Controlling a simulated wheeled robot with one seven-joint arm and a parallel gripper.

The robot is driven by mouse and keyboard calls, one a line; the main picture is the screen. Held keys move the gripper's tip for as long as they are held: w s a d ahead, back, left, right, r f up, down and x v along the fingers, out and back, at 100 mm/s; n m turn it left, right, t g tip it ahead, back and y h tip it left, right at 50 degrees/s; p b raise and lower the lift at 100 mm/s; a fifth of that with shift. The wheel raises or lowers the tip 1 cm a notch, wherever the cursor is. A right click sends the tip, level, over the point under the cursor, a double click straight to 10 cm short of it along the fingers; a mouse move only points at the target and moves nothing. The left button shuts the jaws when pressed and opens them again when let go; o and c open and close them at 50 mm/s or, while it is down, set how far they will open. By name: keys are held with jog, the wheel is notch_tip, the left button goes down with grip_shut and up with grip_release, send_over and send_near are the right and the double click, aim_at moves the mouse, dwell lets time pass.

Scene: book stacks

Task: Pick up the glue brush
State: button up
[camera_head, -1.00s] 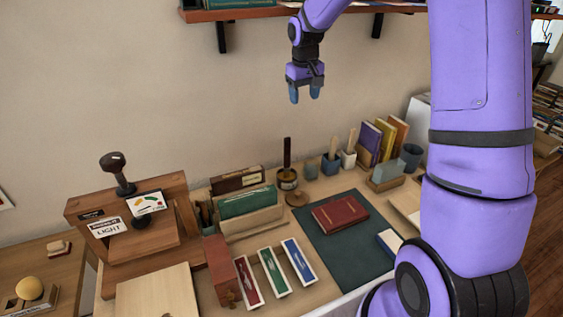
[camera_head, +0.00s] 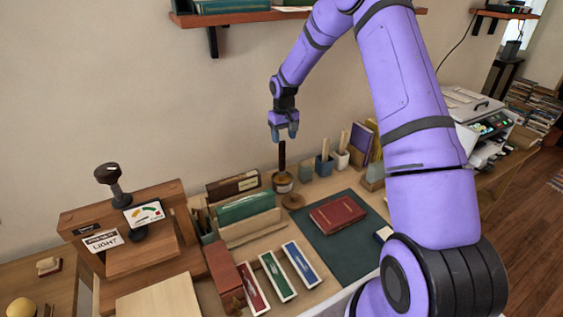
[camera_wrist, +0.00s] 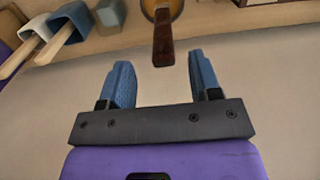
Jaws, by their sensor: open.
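The glue brush (camera_head: 282,155) stands upright with its dark brown handle up, in a small amber pot (camera_head: 284,184) at the back of the worktop. Its bristle end is hidden in the pot. My gripper (camera_head: 284,136) points down just above the top of the handle, open and empty. The pot (camera_wrist: 170,8) is at the top edge there.
Cups with wooden tools (camera_head: 324,165) stand close right of the pot. A round brown lid (camera_head: 292,201) lies before it. A wall shelf (camera_head: 240,17) hangs above.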

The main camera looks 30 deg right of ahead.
aim_at(282, 141)
jog(key=shift+w+a+f, duration=0.1)
jog(key=shift+w+f, duration=0.1)
jog(key=shift+f, duration=1.3)
jog(key=shift+w+a+f, duration=0.1)
jog(key=shift+w+f, duration=0.1)
jog(key=shift+f, duration=1.25)
grip_shut()
